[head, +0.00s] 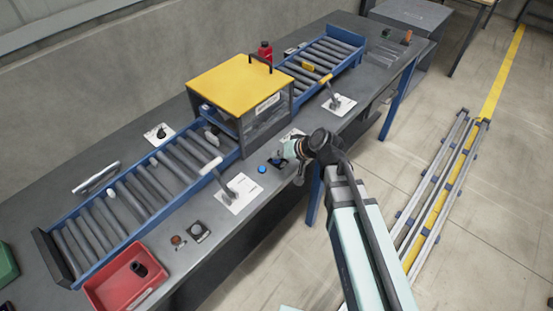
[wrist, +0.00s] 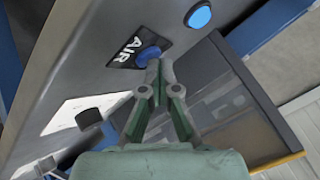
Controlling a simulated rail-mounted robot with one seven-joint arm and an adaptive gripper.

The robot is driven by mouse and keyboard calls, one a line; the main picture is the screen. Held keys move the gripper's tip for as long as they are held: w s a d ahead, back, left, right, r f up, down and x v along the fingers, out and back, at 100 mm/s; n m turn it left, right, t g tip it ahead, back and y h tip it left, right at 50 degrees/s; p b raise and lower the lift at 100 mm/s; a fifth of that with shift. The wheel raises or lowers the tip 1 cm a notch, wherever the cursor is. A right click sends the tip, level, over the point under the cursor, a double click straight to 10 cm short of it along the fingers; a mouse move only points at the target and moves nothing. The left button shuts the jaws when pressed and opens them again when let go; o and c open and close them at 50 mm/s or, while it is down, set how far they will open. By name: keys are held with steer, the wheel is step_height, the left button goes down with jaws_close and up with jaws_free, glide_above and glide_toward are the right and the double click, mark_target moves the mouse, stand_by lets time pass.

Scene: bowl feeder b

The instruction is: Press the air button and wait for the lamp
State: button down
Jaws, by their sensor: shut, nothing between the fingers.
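In the head view my gripper is largely hidden by my wrist, close over the button plate (head: 276,163).
A roller conveyor (head: 140,190) with blue sides runs along the bench through a yellow-topped housing (head: 240,85). Levers on white plates (head: 240,195) stand along the bench edge. A red tray (head: 125,280) lies at the near left.

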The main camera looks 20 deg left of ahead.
steer(key=shift+r, duration=0.15)
steer(key=shift+r+p, duration=0.4)
steer(key=shift+r, duration=0.3)
steer(key=shift+r, duration=0.1)
steer(key=shift+r+p, duration=1.4)
steer(key=shift+r, duration=1.05)
